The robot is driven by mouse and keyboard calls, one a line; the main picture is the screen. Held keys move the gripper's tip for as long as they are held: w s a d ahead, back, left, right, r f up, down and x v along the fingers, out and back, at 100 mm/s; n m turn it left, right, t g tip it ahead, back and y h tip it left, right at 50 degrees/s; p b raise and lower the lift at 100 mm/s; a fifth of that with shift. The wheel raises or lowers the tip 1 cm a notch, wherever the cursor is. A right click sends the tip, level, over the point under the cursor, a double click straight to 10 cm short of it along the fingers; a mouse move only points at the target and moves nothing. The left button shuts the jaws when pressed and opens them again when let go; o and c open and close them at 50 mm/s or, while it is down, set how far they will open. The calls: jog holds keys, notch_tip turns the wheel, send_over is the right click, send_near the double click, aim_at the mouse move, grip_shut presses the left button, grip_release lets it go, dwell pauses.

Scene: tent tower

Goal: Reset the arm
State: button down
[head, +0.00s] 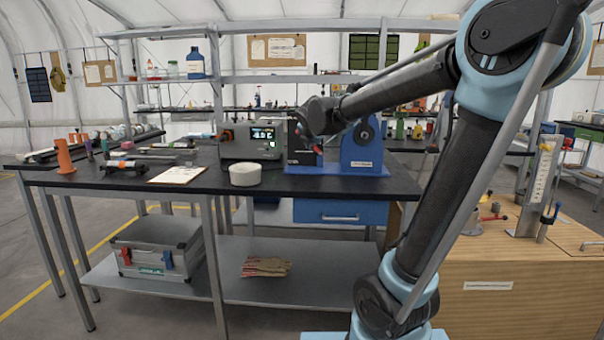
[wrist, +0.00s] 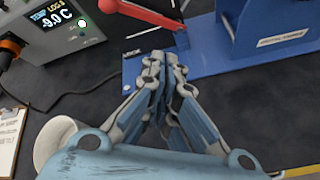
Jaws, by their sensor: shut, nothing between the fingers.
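My gripper (wrist: 166,62) is in the wrist view, pointing at the bench with its two fingers together and nothing between them. Its fingertips show in front of the front edge of a blue machine base (wrist: 220,58); I cannot tell whether they touch it. In the head view my arm rises at the right and reaches left over the black bench (head: 215,184). The gripper end is hard to make out there against the blue machine (head: 362,150).
A red lever (wrist: 142,14) lies close beyond the fingertips. A grey temperature box (head: 251,141), a white tub (head: 244,175) and a clipboard (head: 178,174) stand to the left. A wooden cabinet (head: 530,290) is at the right. The bench's front strip is mostly clear.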

jog(key=s+d+f+m+g, duration=0.1)
jog(key=s+d+f+m, duration=0.1)
jog(key=s+d+m, duration=0.1)
jog(key=s+d+f+m+g+h, duration=0.1)
jog(key=s+d+f+m, duration=0.1)
jog(key=s+d, duration=0.1)
jog(key=s+d+f+m, duration=0.3)
jog(key=d, duration=0.1)
jog(key=shift+s+f+m+g, duration=0.1)
jog(key=shift+s+m+g, duration=0.2)
jog(key=shift+g, duration=0.1)
jog(key=s+d+f+m+g, duration=0.3)
jog(key=s+f+m, duration=0.7)
jog(key=s, duration=0.4)
jog(key=s+d+f+m+g+y, duration=0.1)
jog(key=s+d+f+m+g, duration=0.2)
jog(key=s+f+m, duration=0.7)
jog(key=s, duration=0.4)
jog(key=shift+d+m+g, duration=0.25)
jog(key=shift+m+g, duration=0.05)
jog(key=shift+g, duration=0.1)
jog(key=shift+w, duration=0.15)
jog(key=shift+w+f, duration=0.15)
jog(key=shift+w, duration=0.25)
